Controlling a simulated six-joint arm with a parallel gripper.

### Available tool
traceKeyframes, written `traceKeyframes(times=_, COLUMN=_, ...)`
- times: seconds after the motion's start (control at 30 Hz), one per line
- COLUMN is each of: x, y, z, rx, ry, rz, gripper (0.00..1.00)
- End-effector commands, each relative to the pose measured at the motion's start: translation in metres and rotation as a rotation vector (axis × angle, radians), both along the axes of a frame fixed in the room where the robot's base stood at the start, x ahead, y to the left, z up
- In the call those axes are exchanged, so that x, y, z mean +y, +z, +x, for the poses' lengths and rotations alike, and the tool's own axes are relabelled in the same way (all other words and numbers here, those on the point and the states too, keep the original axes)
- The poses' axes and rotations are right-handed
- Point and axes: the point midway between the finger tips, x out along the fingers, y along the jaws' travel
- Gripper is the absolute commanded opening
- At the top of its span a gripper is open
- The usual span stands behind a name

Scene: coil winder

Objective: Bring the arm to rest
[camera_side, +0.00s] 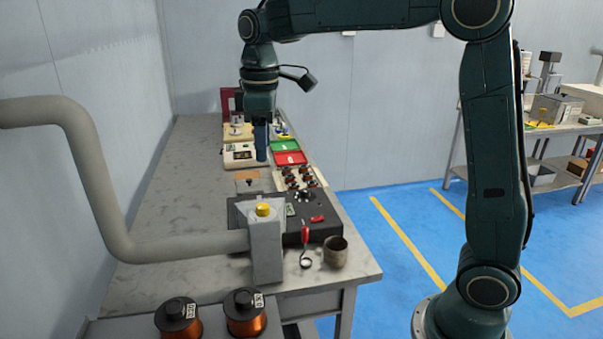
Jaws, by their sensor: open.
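My dark green arm reaches over from the right, and my gripper (262,150) hangs straight down above the far half of the long grey workbench (165,200). Its jaws are open, and I see nothing held between them. The fingers look blue-grey and show edge-on, so the gap between them is hard to make out. The gripper appears in front of the white device (240,155) and left of the red tray (291,158). I cannot tell its exact height above the bench.
A green tray (285,146), a rack of coils (299,178), a black machine (318,230) and a metal cup (336,252) stand along the bench. A thick grey pipe (85,150) and copper spools (245,312) are in front. The bench's left side is clear.

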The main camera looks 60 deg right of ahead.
Motion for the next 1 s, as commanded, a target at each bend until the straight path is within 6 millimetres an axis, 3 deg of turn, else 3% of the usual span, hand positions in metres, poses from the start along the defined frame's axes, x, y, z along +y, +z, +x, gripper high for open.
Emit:
traceKeyframes(times=0.53, x=-0.006, y=0.018, z=-0.103, rx=-0.187, ry=-0.223, rz=0.033, gripper=0.48)
traceKeyframes(times=1.0, x=-0.004, y=-0.007, z=-0.195, rx=-0.354, ry=-0.431, rz=0.116, gripper=0.48)
